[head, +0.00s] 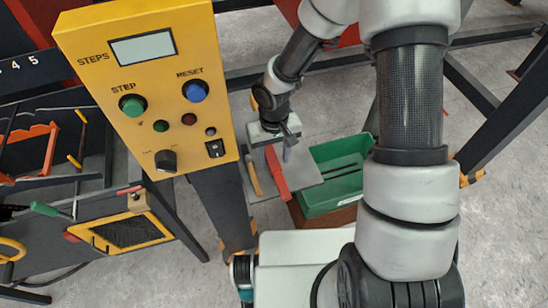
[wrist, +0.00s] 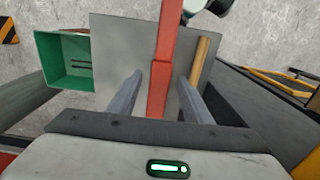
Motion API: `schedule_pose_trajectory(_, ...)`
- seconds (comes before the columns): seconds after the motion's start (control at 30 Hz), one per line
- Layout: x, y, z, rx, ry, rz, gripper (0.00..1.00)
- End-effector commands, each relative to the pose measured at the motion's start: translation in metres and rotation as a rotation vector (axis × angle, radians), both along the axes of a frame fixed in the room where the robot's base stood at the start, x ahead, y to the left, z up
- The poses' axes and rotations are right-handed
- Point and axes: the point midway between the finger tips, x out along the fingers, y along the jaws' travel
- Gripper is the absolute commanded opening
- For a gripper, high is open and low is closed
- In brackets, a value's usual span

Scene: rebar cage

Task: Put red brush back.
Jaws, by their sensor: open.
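A long red bar-like tool, seemingly the red brush (head: 277,173), lies on a grey plate (head: 308,176). Its bristles cannot be made out. In the wrist view the red brush (wrist: 164,45) runs up the middle, between my two fingers. My gripper (head: 284,150) is over the plate, at the far end of the brush. In the wrist view my gripper (wrist: 160,82) is open, with one finger on each side of the brush and gaps to both. Whether the fingers reach down to its height cannot be told.
A wooden handle (head: 251,177) lies beside the brush, near the right finger in the wrist view (wrist: 201,60). A green bin (head: 335,201) adjoins the plate. A yellow control panel (head: 145,85) stands at left, above a cluttered dark bench with a yellow-framed box (head: 88,236).

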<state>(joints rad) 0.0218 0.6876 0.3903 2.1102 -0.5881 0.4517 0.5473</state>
Motion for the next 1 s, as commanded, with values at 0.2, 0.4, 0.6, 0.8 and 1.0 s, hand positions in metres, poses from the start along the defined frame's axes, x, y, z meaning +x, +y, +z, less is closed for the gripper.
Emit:
schedule_pose_trajectory(0.2,0.002,0.000,0.042,0.001,-0.006,-0.002,0.45)
schedule_pose_trajectory(0.4,0.002,0.000,0.083,0.001,-0.006,-0.003,0.45)
schedule_pose_trajectory(0.6,0.001,0.000,0.109,0.000,-0.004,-0.001,0.45)
schedule_pose_trajectory(0.8,0.000,0.000,0.115,0.000,-0.001,0.001,0.45)
schedule_pose_trajectory(1.0,0.000,0.000,0.115,0.000,-0.001,0.001,0.45)
